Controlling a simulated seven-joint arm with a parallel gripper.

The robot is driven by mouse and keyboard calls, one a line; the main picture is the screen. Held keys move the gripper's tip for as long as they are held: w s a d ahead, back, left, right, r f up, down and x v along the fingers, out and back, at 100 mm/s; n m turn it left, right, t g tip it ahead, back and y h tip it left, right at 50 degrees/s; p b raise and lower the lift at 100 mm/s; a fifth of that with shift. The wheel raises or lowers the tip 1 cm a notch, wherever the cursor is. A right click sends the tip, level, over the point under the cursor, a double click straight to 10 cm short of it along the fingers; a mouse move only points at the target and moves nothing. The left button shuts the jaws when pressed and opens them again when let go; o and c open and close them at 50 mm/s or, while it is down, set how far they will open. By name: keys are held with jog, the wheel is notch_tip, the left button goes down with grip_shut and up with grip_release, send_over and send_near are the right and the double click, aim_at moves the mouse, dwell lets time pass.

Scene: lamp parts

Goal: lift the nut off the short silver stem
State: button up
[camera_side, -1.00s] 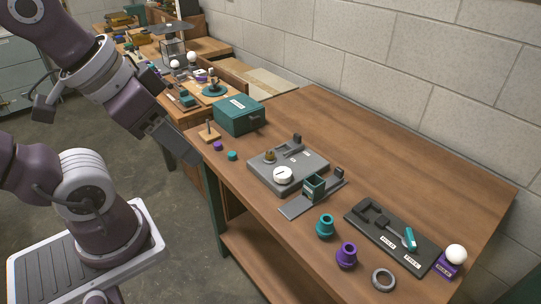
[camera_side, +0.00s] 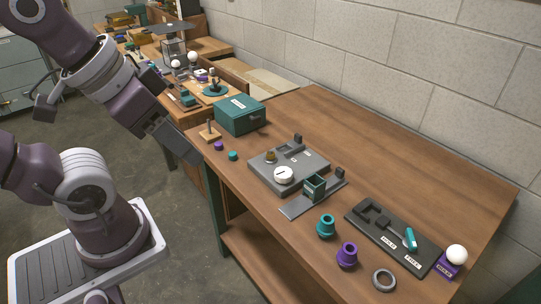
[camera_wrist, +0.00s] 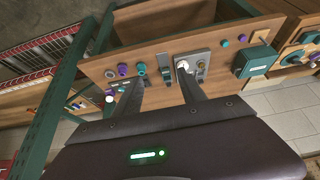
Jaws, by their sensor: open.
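A small brass-coloured piece (camera_side: 270,157), possibly the nut, sits at the left part of a grey plate (camera_side: 259,179) on the wooden table. It is too small to tell whether a silver stem is under it. A thin upright stem (camera_side: 209,126) stands on a small wooden block (camera_side: 211,136) at the table's left edge; I cannot see a nut on it clearly. My gripper (camera_side: 195,160) is high, left of the plate and apart from everything. In the wrist view my gripper (camera_wrist: 161,76) has its fingers spread and empty, with the grey plate (camera_wrist: 194,54) beyond them.
A white dial (camera_side: 283,175) sits on the plate. A teal box (camera_side: 240,116) stands behind left. A green holder (camera_side: 314,187), teal fitting (camera_side: 325,226), purple fitting (camera_side: 347,255), grey ring (camera_side: 383,280) and dark tray (camera_side: 376,232) are to the right. The back of the table is clear.

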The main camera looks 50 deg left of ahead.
jog(key=w+a+r+n+g, duration=0.1)
jog(key=w+a+r+n, duration=0.1)
jog(key=w+n, duration=0.5)
jog(key=n+g, duration=0.5)
jog(key=n, duration=1)
send_over(271, 155)
jog(key=a, duration=0.1)
notch_tip(271, 155, down, 21)
jog(key=shift+w+f, duration=0.1)
notch_tip(271, 155, down, 7)
jog(key=shift+f, duration=0.1)
